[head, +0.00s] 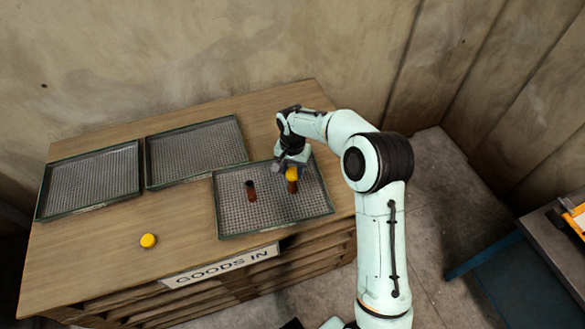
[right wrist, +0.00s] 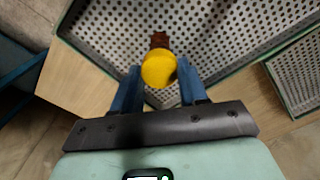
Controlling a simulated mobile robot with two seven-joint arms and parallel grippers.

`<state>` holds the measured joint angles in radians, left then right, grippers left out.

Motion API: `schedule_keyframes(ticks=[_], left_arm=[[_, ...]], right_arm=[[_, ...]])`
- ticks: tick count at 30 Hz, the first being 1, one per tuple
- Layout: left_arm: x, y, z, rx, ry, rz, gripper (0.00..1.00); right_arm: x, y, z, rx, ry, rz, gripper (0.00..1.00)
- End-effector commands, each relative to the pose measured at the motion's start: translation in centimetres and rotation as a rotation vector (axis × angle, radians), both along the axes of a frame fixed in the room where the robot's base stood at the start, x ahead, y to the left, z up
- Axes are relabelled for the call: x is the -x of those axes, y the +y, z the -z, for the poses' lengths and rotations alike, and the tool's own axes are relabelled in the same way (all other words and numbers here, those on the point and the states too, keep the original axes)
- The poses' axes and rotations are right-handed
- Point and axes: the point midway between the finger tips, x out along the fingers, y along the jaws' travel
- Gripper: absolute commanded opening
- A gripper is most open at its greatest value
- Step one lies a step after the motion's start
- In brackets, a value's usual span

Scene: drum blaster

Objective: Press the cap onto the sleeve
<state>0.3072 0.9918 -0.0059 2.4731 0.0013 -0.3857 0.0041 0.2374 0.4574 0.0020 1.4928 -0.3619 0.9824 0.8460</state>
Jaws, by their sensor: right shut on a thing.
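A yellow cap (head: 292,174) is between the fingers of my right gripper (head: 289,164), directly at the top of a brown sleeve (head: 292,187) that stands in the front right tray. In the right wrist view the cap (right wrist: 158,69) shows between the two blue fingers, with part of the sleeve (right wrist: 159,40) beyond it. I cannot tell how far the cap sits on the sleeve. A second brown sleeve (head: 252,192) with a dark open top stands uncapped in the same tray. Another yellow cap (head: 148,240) lies on the wooden table. My left gripper is not in view.
The front right mesh tray (head: 225,232) has a low green rim. Two other mesh trays, at left (head: 92,180) and back middle (head: 195,150), are empty. The wooden tabletop (head: 110,260) is mostly bare at the front left. A "GOODS IN" sign (head: 222,266) is on the front edge.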

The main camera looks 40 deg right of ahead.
Motion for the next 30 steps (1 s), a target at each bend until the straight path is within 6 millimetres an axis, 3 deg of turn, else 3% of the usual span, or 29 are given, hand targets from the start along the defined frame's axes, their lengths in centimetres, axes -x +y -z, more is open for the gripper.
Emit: schedule_keyframes(ticks=[30], left_arm=[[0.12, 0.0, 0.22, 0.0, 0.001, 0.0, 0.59]], right_arm=[[0.0, -0.02, 0.58, 0.0, 0.0, 0.0, 0.14]])
